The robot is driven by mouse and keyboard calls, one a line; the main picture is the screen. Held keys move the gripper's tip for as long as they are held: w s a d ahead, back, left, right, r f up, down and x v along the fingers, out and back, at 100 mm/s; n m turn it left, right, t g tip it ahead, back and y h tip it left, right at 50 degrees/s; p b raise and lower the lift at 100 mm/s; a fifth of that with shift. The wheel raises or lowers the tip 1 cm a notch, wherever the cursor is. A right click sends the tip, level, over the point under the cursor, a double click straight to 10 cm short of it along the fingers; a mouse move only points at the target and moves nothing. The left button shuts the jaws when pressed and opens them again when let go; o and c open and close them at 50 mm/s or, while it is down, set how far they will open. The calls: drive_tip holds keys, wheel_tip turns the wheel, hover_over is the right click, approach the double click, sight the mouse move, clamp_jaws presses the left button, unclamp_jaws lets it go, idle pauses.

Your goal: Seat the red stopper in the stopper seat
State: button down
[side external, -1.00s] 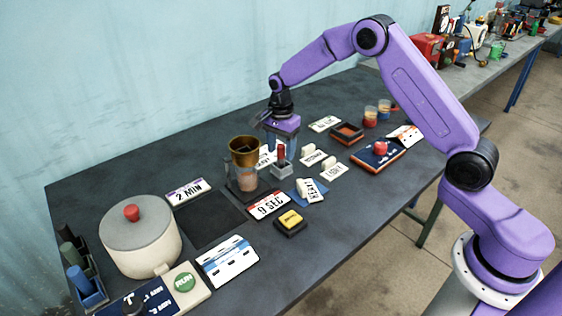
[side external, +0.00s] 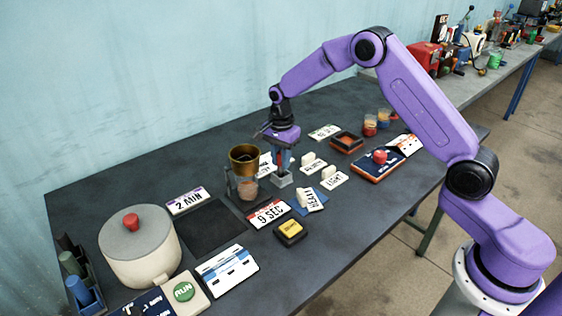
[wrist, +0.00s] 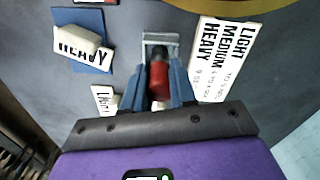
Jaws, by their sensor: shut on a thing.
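The red stopper (side external: 279,158) is upright between the fingers of my gripper (side external: 283,160), which is shut on it. In the wrist view the red stopper (wrist: 159,80) shows between the two blue-grey fingers, with its dark end pointing toward a small grey block. This grey block (side external: 283,181), which looks like the stopper seat, stands directly below my gripper; its edge also shows in the wrist view (wrist: 161,37). The fingers hide part of the stopper, and I cannot tell whether its lower end is inside the block or just above it.
A brass cup over a glass vessel (side external: 245,165) stands close to the left of my gripper. Cards marked LIGHT (side external: 334,180) and HEAVY (side external: 312,199) lie to the right and in front. A white pot (side external: 140,245) stands far left.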

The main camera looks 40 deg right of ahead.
drive_tip(key=shift+w+r, duration=0.1)
drive_tip(key=shift+r, duration=0.4)
drive_tip(key=s+r, duration=1.1)
drive_tip(key=s, duration=0.3)
drive_tip(key=w+a+r+n, duration=0.2)
drive_tip(key=a+r+n, duration=0.2)
drive_tip(key=a+r, duration=0.5)
drive_tip(key=shift+w+a+f, duration=0.4)
drive_tip(key=shift+w+f, duration=1.5)
drive_tip(key=shift+w, duration=0.25)
drive_tip(key=shift+w+a+f, duration=0.4)
drive_tip(key=shift+w+f, duration=1.45)
drive_tip(key=shift+w, duration=0.25)
drive_tip(key=shift+w+a+f, duration=0.4)
drive_tip(key=shift+w+f, duration=1.5)
drive_tip(key=shift+w, duration=0.25)
drive_tip(key=shift+f, duration=0.1)
